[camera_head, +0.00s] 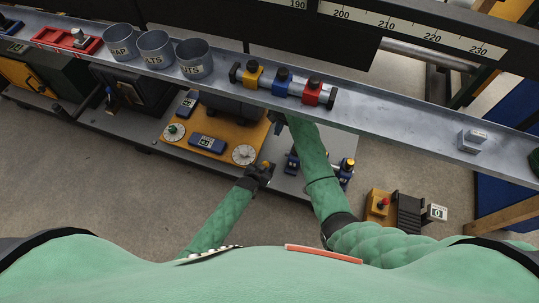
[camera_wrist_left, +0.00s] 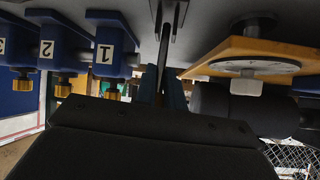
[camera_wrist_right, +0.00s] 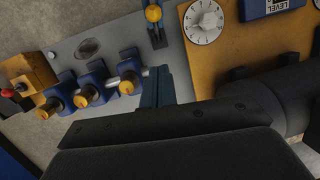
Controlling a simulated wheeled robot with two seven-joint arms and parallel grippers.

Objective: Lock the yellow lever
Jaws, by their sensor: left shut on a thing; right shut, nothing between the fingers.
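The yellow lever's knob (camera_head: 266,164) shows at the front of the machine's grey plate, beside a white dial. In the right wrist view the yellow knob (camera_wrist_right: 153,14) is near the top edge. My left gripper (camera_head: 262,170) is at this lever, shut on it. My right gripper (camera_head: 279,120) is shut and empty, farther back under the shelf. Its fingers (camera_wrist_right: 157,88) are beside the blue numbered clamps, apart from the lever.
Blue clamps (camera_wrist_right: 90,82) with yellow screws stand beside the lever. The white dial (camera_head: 244,154) is on an orange panel (camera_head: 218,150). A grey shelf (camera_head: 385,112) with cups and coloured blocks crosses above.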

